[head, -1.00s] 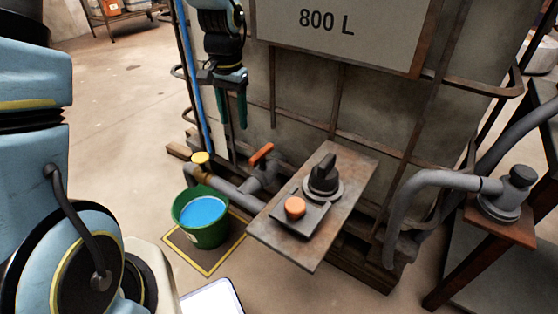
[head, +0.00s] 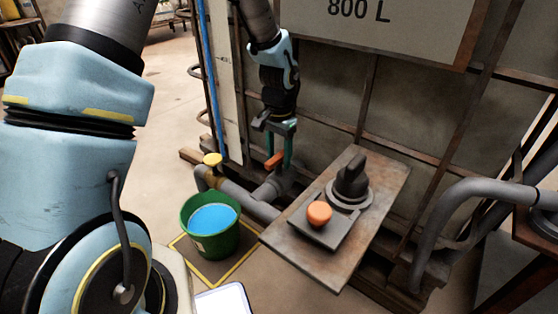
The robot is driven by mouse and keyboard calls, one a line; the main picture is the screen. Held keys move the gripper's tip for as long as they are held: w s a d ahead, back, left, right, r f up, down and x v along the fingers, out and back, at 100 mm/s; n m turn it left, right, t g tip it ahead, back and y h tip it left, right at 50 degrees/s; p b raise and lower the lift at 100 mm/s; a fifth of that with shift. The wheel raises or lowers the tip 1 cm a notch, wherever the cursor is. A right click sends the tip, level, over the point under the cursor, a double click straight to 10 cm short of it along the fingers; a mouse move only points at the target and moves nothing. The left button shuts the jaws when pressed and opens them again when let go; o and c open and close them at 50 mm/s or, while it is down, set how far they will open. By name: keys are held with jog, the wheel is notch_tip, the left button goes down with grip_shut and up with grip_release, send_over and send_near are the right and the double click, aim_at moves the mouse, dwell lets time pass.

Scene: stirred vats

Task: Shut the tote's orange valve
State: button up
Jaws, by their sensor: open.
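The tote (head: 320,75) is a big caged grey tank marked 800 L. Its orange valve handle (head: 274,161) sits on a grey pipe (head: 250,200) low at the front. My gripper (head: 279,160) points down at the handle, its teal fingers open and seemingly on either side of it. I cannot tell whether they touch it. The fingers hide part of the handle.
A rusty plate (head: 290,237) with an orange button (head: 319,213) and a black knob (head: 351,175) juts out right of the valve. A grey hose (head: 440,210) is farther right.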

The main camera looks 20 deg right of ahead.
jog(key=shift+f, duration=0.35)
jog(key=shift+c, duration=0.3)
grip_shut()
